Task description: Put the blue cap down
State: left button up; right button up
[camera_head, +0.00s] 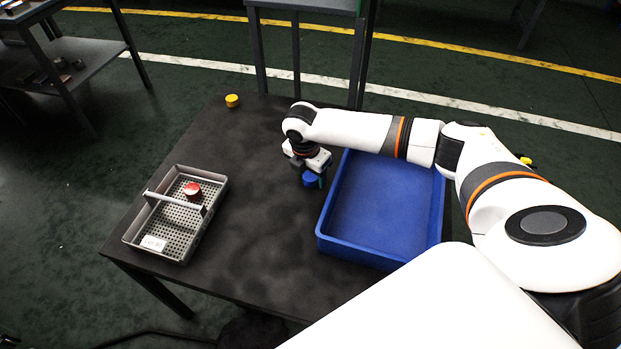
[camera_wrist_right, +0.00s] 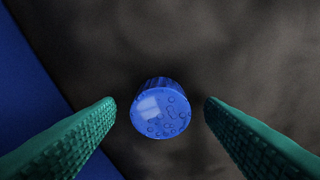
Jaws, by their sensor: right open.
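The blue cap (camera_head: 310,180) is on the dark table, just left of the blue bin, under my right gripper (camera_head: 313,177). In the right wrist view the blue cap (camera_wrist_right: 160,108), with droplets on its top, lies between the two green fingers of the right gripper (camera_wrist_right: 160,112). The fingers are open, with a gap on each side of the cap. My left gripper is not in view.
The blue bin (camera_head: 436,215) stands empty beside the cap. A grey perforated basket (camera_head: 214,206) with a handle holds a red cap (camera_head: 192,189). A yellow cap (camera_head: 232,100) sits near the table's back edge. The table (camera_head: 260,240) is clear between basket and bin.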

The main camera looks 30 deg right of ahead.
jog(key=c, duration=1.1)
jog(key=shift+r, duration=0.15)
